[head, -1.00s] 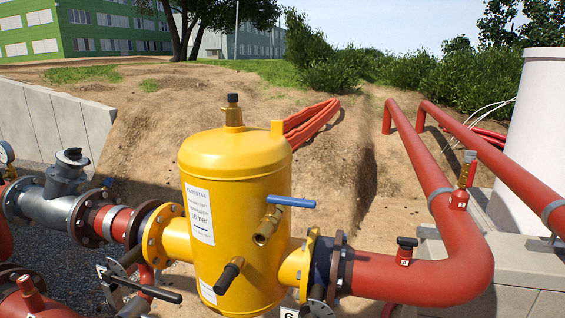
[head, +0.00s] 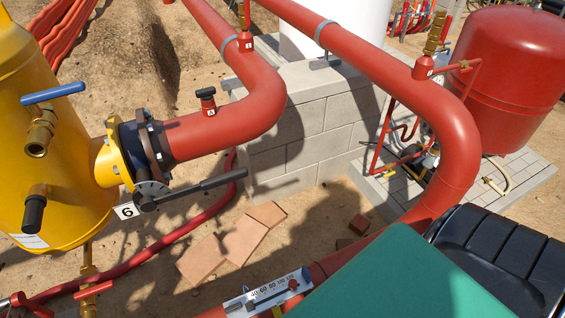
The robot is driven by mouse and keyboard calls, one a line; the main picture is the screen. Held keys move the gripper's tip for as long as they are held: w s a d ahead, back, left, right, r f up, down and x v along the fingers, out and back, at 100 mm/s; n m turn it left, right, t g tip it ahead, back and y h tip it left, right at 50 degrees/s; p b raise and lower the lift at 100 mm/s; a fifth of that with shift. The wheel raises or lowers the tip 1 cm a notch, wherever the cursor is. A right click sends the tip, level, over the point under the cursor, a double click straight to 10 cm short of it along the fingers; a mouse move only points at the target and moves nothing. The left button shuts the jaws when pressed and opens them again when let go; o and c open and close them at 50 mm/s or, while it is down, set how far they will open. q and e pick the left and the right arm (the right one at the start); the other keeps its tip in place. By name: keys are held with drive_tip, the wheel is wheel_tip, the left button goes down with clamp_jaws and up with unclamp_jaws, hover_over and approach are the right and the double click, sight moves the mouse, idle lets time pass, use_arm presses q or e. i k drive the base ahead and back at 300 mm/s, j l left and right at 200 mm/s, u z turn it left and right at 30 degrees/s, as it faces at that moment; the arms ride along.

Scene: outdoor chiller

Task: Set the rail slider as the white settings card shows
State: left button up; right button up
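A white scale plate (head: 236,306) with printed numbers sits along a red pipe at the bottom centre of the head view. On it is a dark grey bar (head: 268,293) with a red knob (head: 293,284) near the plate's right end. This looks like the rail slider. The numbers are too small to read surely, and I cannot tell the exact setting. I see no card that I can surely call the white settings card. Neither of my grippers is in view.
A yellow tank (head: 50,130) with a dark lever (head: 205,183) and a tag reading 6 (head: 126,210) stands left. Red pipes (head: 430,130) cross the right. A teal panel (head: 400,285) and a black ribbed object (head: 500,260) fill the lower right; I cannot identify them.

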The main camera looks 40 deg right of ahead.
sight(292, 284)
drive_tip(key=j+z, duration=0.15)
drive_tip(key=z, duration=0.3)
drive_tip(key=k+j+z, duration=0.1)
drive_tip(key=z, duration=0.35)
drive_tip(key=k+j+z, duration=0.1)
drive_tip(key=z, duration=0.35)
drive_tip(key=k+j, duration=0.2)
